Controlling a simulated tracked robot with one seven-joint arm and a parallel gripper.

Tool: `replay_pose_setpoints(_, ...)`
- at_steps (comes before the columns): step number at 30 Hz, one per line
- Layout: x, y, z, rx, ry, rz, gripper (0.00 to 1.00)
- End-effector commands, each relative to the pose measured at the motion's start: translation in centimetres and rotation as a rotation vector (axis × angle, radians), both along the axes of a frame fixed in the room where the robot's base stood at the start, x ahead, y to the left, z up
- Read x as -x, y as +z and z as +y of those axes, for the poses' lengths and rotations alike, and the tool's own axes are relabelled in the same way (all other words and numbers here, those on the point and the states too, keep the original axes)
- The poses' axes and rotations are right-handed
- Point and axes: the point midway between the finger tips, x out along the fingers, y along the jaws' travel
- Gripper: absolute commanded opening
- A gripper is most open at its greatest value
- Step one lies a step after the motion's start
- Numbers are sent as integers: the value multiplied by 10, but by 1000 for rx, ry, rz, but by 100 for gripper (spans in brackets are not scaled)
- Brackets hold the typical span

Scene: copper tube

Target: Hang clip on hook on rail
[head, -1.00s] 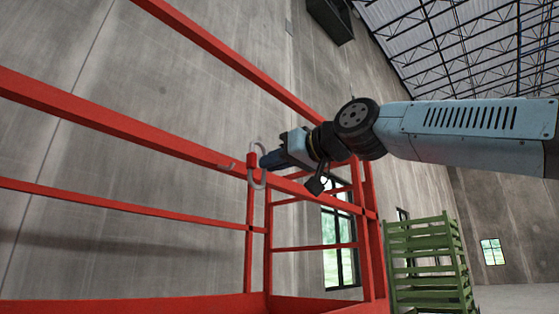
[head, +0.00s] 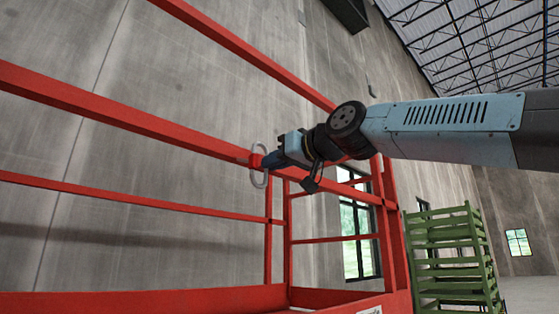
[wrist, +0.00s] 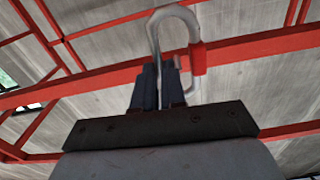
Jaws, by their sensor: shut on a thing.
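The clip (head: 260,178) is a pale grey metal loop with a red sleeve. In the wrist view its curved top (wrist: 175,12) rises above my fingers, with the red sleeve (wrist: 197,59) on its right side. My gripper (head: 269,160) is shut on the clip, and its dark fingers also show in the wrist view (wrist: 159,78). The clip overlaps the thick red rail (head: 180,132) in the head view; I cannot tell whether they touch. The hook is not clearly seen now; the clip and gripper cover that stretch of rail.
Thinner red bars (head: 130,200) and red posts of the same railing stand below and right of my gripper. Green stacked racks (head: 450,255) stand at the lower right. A grey wall (head: 200,60) is behind the railing.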

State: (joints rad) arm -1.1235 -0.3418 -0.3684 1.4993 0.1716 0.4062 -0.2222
Motion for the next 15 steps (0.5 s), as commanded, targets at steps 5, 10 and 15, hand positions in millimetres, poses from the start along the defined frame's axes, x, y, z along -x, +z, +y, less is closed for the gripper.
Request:
replay_pose_setpoints(5,-6,0,8,0,0,-1,0)
replay_pose_setpoints(10,-13,0,15,0,1,0,0)
replay_pose_setpoints(15,-19,-1,22,1,1,1,0)
